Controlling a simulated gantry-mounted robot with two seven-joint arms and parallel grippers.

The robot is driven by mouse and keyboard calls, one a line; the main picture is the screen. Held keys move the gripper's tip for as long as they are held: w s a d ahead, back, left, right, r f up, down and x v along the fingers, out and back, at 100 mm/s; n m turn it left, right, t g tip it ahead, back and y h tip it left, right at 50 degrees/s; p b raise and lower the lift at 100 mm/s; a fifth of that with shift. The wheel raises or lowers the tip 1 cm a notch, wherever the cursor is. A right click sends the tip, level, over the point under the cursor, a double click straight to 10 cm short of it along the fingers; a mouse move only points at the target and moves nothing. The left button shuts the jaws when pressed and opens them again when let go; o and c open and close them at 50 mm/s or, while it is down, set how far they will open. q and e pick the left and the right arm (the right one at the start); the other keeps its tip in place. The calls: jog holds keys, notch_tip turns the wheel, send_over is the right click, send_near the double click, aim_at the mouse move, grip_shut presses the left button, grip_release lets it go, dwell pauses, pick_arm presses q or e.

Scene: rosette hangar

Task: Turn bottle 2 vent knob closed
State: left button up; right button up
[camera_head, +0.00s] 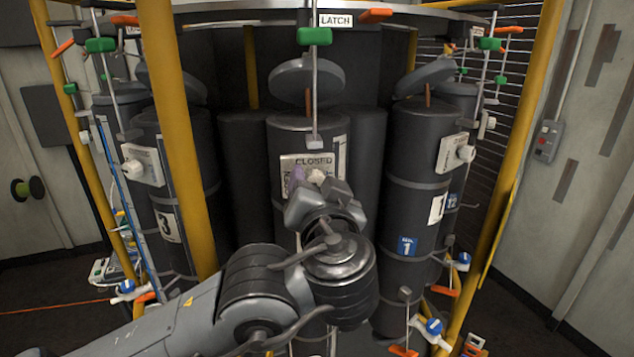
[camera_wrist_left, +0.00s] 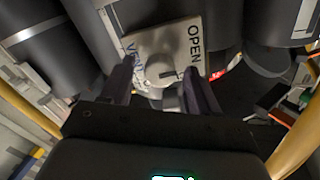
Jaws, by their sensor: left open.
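The middle bottle (camera_head: 295,134) stands upright between the bottle marked 3 and the one marked 1; its own number is hidden. Its vent plate (camera_head: 290,163) reads CLOSED at the top in the head view. In the left wrist view the plate (camera_wrist_left: 178,36) shows OPEN on the right and a partly hidden VENT on the left. A pale round knob (camera_wrist_left: 158,70) sits on the plate, with a dark mark at its right. My left gripper (camera_wrist_left: 159,67) is open, with one dark finger on each side of the knob; contact cannot be told. My right gripper is out of view.
Bottle 3 (camera_head: 183,170) stands at left and bottle 1 (camera_head: 408,215) at right, each with its own vent plate. A yellow post (camera_head: 180,130) rises close to my left arm. A green-handled latch rod (camera_head: 314,80) hangs above the middle plate.

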pick_arm(q)
jog(key=shift+c, duration=0.2)
jog(key=c, duration=1)
jog(key=shift+f, duration=0.1)
jog(key=m+b, duration=0.6)
jog(key=m, duration=0.9)
jog(key=shift+d, duration=0.1)
jog(key=shift+m, duration=1.5)
